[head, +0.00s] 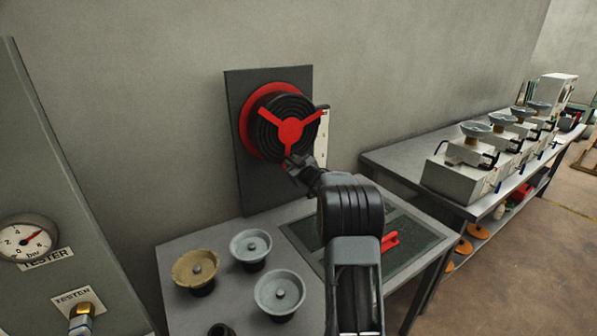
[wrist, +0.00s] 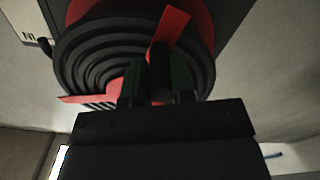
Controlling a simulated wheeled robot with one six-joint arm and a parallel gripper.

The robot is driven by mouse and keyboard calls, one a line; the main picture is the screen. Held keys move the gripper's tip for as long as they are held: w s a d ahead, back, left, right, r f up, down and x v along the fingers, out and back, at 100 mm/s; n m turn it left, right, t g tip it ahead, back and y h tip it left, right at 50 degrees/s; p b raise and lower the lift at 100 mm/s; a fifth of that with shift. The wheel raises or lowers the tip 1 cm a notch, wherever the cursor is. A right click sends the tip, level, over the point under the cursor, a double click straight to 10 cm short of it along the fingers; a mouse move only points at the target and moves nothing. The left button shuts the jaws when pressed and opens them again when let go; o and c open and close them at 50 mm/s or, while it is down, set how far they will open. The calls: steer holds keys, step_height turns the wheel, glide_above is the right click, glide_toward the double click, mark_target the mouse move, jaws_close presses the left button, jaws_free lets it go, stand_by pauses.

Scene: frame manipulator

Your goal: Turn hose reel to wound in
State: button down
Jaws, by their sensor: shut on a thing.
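The hose reel (head: 288,120) is a red disc with coiled black hose and a red three-armed spoke, mounted on a dark upright board (head: 239,180). One spoke points down, the others up-left and up-right. My gripper (head: 296,164) is at the lower end of the down-pointing spoke. In the wrist view my gripper (wrist: 158,80) has its two dark fingers closed around a dark knob at the end of a red spoke (wrist: 173,28). The black coils (wrist: 95,45) show behind. A white plate (wrist: 30,30) with partly visible lettering is beside the reel.
The grey table (head: 222,303) below holds grey and tan round pieces (head: 250,247) and a dark inset panel with a red handle (head: 390,242). A tester cabinet with a gauge (head: 27,238) stands at left. A bench (head: 403,158) with several boxed devices is at right.

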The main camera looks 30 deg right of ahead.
mark_target(313, 124)
steer(key=d+n+b, duration=0.1)
steer(key=d+n, duration=0.2)
steer(key=n, duration=0.1)
steer(key=d+n+b, duration=0.1)
steer(key=d+n, duration=0.1)
steer(key=shift+d+r+n+b, duration=0.25)
steer(key=shift+d+n+b, duration=0.05)
steer(key=d+r+n, duration=0.1)
steer(key=d+n, duration=0.1)
steer(key=n, duration=0.1)
steer(key=shift+d+r+n, duration=0.3)
steer(key=shift+r, duration=0.05)
steer(key=d+r+n, duration=0.1)
steer(key=r+n, duration=0.1)
steer(key=shift+w+d+n+p, duration=0.1)
steer(key=shift+d+n+p, duration=0.2)
steer(key=shift+d+n, duration=0.1)
steer(key=r+n, duration=0.1)
steer(key=d+r+n, duration=0.1)
steer(key=shift+n+p, duration=0.3)
steer(key=shift+p, duration=0.05)
steer(key=shift+d+r+n+p, duration=0.3)
steer(key=shift+r+n, duration=0.55)
steer(key=shift+n, duration=0.25)
steer(key=shift+d+r+n, duration=0.1)
steer(key=shift+r+n, duration=0.85)
steer(key=shift+n, duration=0.25)
steer(key=shift+r, duration=0.15)
